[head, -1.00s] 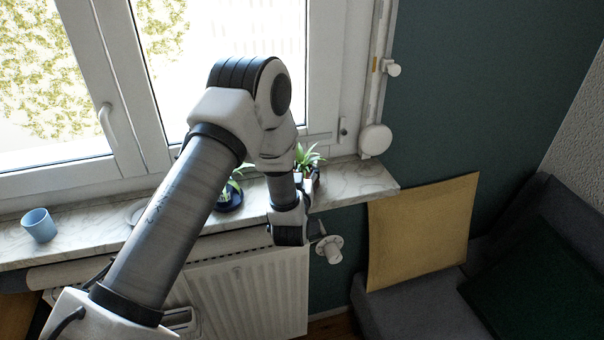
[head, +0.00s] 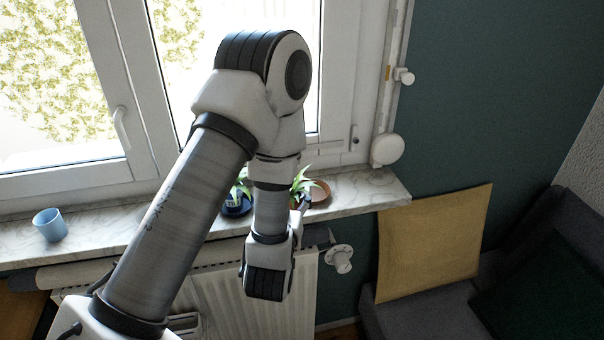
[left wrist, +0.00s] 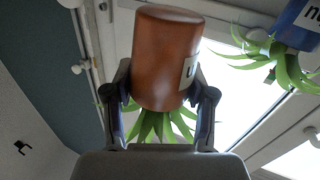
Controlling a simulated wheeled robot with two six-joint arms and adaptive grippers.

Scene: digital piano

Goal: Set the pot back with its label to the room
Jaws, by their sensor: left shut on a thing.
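A terracotta pot (left wrist: 162,45) with green leaves is between the fingers of my left gripper (left wrist: 161,95), which is shut on it. The left wrist view shows it bottom up, leaves below. Its white label (left wrist: 189,72) with dark lettering shows only in part, on the pot's right side in that view. My right gripper is not in view.
A blue pot (left wrist: 303,22) with a plant and a label stands close by on the sill; it also shows in the head view (head: 236,208). A light blue cup (head: 50,225) stands at the sill's left. The window is behind, a radiator (head: 304,290) below.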

